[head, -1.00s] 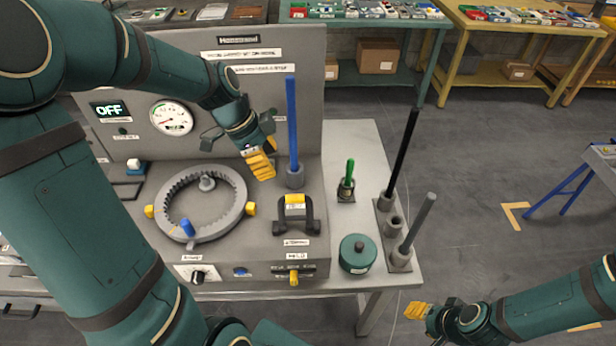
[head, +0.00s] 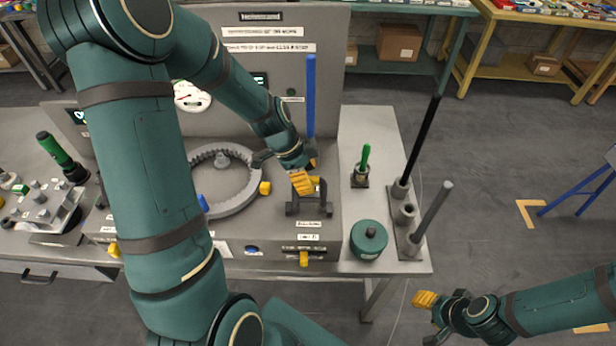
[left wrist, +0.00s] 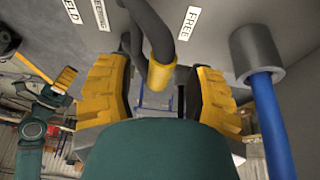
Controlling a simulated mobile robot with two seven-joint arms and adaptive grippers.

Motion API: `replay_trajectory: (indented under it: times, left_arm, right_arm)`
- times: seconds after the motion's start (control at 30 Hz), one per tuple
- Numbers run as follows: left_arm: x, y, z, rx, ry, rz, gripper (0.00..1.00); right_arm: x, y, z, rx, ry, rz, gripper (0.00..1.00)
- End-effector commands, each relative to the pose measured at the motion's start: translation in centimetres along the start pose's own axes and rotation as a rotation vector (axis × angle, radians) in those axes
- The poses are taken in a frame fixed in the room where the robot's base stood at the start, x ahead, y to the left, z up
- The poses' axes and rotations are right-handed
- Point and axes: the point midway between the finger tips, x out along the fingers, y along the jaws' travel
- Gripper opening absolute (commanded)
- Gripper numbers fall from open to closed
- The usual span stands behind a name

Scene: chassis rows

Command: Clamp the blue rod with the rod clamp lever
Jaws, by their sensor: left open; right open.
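The blue rod (head: 311,95) stands upright at the right of the grey machine; it also shows in the left wrist view (left wrist: 271,125), set in a grey collar (left wrist: 256,52). The rod clamp lever (head: 323,200) is a dark bracket-like handle with yellow on it, partly hidden by my left gripper (head: 302,183). In the left wrist view the lever's yellow part (left wrist: 160,76) lies between the two open yellow fingers of my left gripper (left wrist: 160,98), apparently touching neither. My right gripper (head: 428,316) is open and empty in front of the bench's right side.
A toothed grey ring (head: 233,207) lies left of the lever. A green-handled tool (head: 364,162), a round teal container (head: 368,240) and a rack (head: 409,245) with a black rod and a grey rod stand to the right. A label reading FREE (left wrist: 192,20) shows beside the lever.

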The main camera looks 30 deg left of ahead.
Motion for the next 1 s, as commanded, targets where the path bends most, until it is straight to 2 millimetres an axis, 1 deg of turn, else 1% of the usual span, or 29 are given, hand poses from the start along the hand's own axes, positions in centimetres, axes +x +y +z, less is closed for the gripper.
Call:
replay_trajectory:
  times: [0.1, 0.37, 0.4, 0.47, 0.5, 0.53, 0.57, 1.0]
  left_arm:
    - [0.54, 0.03, -0.01, 0.000, 0.000, 0.001, 0.53]
    - [0.59, 0.01, -0.02, 0.000, 0.000, 0.000, 0.53]
    - [0.59, 0.01, -0.02, 0.000, 0.000, 0.000, 0.49]
    - [0.58, 0.01, -0.01, 0.000, 0.000, 0.000, 0.28]
    - [0.58, 0.01, -0.01, 0.000, 0.000, 0.000, 0.14]
    - [0.58, 0.00, -0.01, 0.000, 0.000, 0.000, 0.03]
    - [0.58, 0.01, -0.01, 0.000, 0.000, 0.000, 0.00]
    - [0.70, -0.13, -0.10, 0.005, 0.000, -0.009, 0.00]
  right_arm:
    - [0.03, 0.00, 0.00, 0.000, 0.000, 0.000, 0.43]
    - [0.03, 0.00, 0.01, 0.000, 0.000, 0.000, 0.43]
    - [0.03, 0.00, 0.01, 0.000, 0.000, 0.000, 0.43]
    - [0.03, 0.00, 0.01, 0.000, 0.000, 0.000, 0.43]
    - [0.03, 0.00, 0.01, 0.000, 0.000, 0.000, 0.43]
    - [0.03, 0.00, 0.01, 0.000, 0.000, 0.000, 0.43]
    - [0.03, 0.00, 0.01, 0.000, 0.000, 0.000, 0.43]
    - [0.33, 0.11, 0.04, 0.000, 0.000, 0.000, 0.43]
